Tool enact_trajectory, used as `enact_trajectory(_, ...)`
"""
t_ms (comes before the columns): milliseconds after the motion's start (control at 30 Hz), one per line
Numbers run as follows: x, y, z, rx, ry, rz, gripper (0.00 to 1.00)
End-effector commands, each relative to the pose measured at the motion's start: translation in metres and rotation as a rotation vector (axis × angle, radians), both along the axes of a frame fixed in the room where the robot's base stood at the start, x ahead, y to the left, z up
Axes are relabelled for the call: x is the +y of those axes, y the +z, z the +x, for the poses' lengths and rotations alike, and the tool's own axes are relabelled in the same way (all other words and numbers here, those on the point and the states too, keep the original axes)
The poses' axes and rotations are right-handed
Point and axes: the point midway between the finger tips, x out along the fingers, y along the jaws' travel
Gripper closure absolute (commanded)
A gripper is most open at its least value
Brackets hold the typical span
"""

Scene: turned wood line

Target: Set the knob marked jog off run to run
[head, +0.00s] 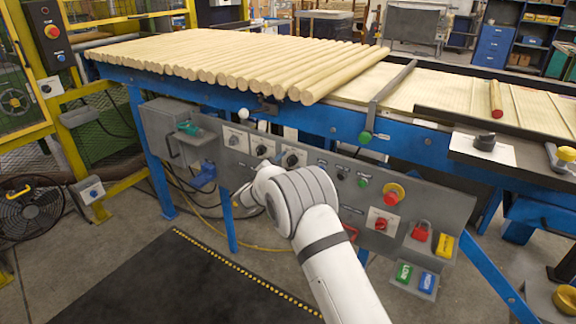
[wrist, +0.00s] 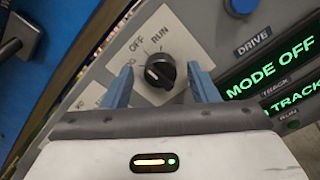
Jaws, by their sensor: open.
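The black knob (wrist: 160,71) sits on a pale plate in the wrist view, with OFF and RUN lettered above it and a partly hidden label ending in G at its left. A pale mark shows on the knob's left side, roughly toward that left label. My gripper (wrist: 161,88) is open, with one blue finger on each side of the knob in the picture. I cannot tell whether the fingers touch it. In the head view my arm hides the fingertips, near a row of knobs on the grey control panel (head: 448,207).
A green-lit display (wrist: 284,66) reading MODE OFF lies right of the knob, under a DRIVE label.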

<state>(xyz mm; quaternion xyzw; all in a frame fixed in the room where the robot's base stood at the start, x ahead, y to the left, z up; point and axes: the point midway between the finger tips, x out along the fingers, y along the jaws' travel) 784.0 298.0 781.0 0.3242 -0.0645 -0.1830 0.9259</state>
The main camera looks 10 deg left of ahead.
Motion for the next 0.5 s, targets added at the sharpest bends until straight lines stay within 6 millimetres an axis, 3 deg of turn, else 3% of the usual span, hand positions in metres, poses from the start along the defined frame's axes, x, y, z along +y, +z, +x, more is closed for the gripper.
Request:
enact_trajectory(167,-0.0001,-0.0003,-0.0002,0.001,-0.001,0.000,0.48)
enact_trajectory(500,-0.0003,-0.0003,-0.0003,0.001,-0.001,0.000,0.76)
